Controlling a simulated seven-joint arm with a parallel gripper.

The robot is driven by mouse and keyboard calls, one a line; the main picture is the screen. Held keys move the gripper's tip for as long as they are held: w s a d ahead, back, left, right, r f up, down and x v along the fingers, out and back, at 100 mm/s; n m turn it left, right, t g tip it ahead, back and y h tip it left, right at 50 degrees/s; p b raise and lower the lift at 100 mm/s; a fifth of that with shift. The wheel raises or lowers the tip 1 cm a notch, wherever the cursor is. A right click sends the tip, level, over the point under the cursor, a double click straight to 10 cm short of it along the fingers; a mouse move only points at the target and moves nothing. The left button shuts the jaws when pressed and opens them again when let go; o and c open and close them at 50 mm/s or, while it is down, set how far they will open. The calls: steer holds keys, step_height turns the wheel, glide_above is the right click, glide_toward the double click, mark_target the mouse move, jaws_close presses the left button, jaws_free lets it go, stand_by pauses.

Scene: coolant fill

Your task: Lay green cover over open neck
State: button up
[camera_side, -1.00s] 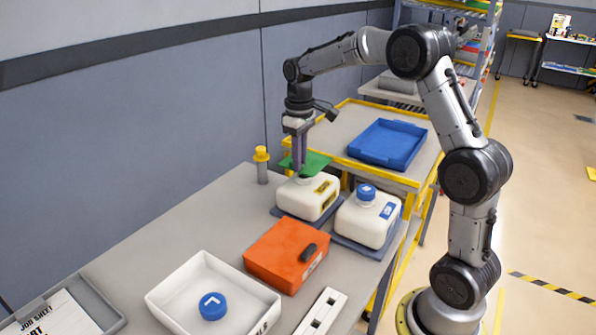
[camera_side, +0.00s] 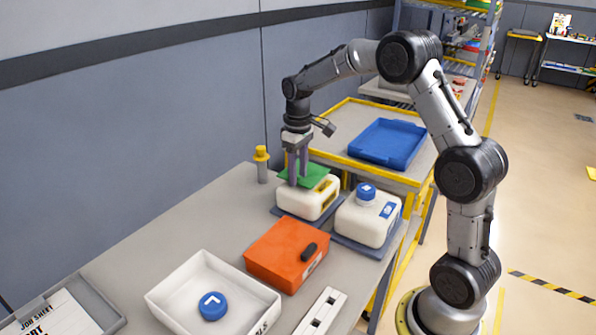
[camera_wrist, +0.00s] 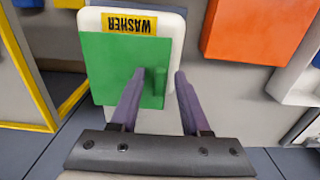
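The green cover (camera_side: 316,172) lies on top of the white washer container (camera_side: 322,204), whose neck is hidden beneath it. In the wrist view the cover (camera_wrist: 108,62) overlaps most of the container's top, below the yellow "WASHER" label (camera_wrist: 129,23). The cover has a small upright green tab (camera_wrist: 159,88). My gripper (camera_side: 298,180) is low over the cover. In the wrist view my gripper (camera_wrist: 159,74) is open, its fingers on either side of the tab with gaps. Whether the cover sits fully flat is hard to tell.
A white container with a blue cap (camera_side: 366,217) stands close on the right. An orange box (camera_side: 287,254) and a white tray (camera_side: 180,294) with a blue cap (camera_side: 212,306) are nearer. A yellow-topped post (camera_side: 262,165) stands behind left. A yellow cart holds a blue tray (camera_side: 387,143).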

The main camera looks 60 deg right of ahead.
step_height(320, 180, up, 11)
steer(key=s+a+r+t, duration=0.1)
steer(key=s+a+r, duration=0.4)
steer(key=s, duration=0.1)
steer(key=s+a+f+t, duration=0.2)
steer(key=s+a+f, duration=0.1)
steer(key=s, duration=0.7)
steer(key=s+a+f+t, duration=0.2)
steer(key=s+a, duration=0.4)
steer(key=s, duration=0.4)
steer(key=shift+a+f+t, duration=0.3)
steer(key=shift+f, duration=0.3)
steer(key=shift+s, duration=0.1)
